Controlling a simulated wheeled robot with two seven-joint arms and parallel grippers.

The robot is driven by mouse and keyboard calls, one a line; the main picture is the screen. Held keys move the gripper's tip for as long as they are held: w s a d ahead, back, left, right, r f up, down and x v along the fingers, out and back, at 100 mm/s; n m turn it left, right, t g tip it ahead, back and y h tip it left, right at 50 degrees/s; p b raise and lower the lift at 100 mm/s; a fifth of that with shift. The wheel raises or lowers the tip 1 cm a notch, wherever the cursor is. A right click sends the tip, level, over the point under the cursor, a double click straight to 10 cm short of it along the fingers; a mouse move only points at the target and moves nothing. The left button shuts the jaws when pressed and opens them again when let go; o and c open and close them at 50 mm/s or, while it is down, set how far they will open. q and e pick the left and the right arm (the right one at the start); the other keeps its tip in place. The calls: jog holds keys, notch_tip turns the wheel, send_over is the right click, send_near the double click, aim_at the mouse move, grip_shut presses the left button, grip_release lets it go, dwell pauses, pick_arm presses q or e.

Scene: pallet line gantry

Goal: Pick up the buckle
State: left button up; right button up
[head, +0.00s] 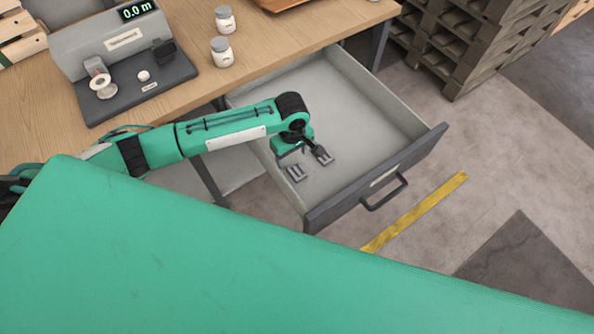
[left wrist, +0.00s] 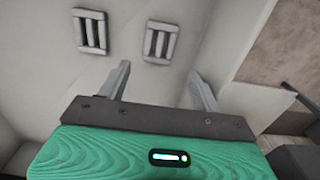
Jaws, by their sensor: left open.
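Two grey slotted buckles lie on the floor of the open drawer. In the left wrist view one buckle (left wrist: 90,31) is at the upper left, and the other buckle (left wrist: 160,42) is nearer the middle, beyond the gap between my fingers. In the head view one buckle (head: 296,172) lies below my gripper, and the other (head: 325,159) is partly hidden by it. My left gripper (left wrist: 160,82) is open and empty, over the drawer and apart from both buckles. My right gripper is out of view.
The grey drawer (head: 392,112) is pulled out from under the wooden workbench (head: 270,50), its walls standing around my gripper. On the bench are a grey device with a display (head: 112,42) and two jars (head: 222,52). Stacked pallets (head: 455,45) stand at the upper right.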

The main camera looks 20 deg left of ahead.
aim_at(294, 166)
pick_arm(q)
jog(key=shift+w+d+f, duration=0.1)
jog(key=shift+w+f, duration=0.05)
jog(key=shift+f, duration=2.55)
jog(key=c, duration=1.1)
jog(key=shift+r, duration=0.1)
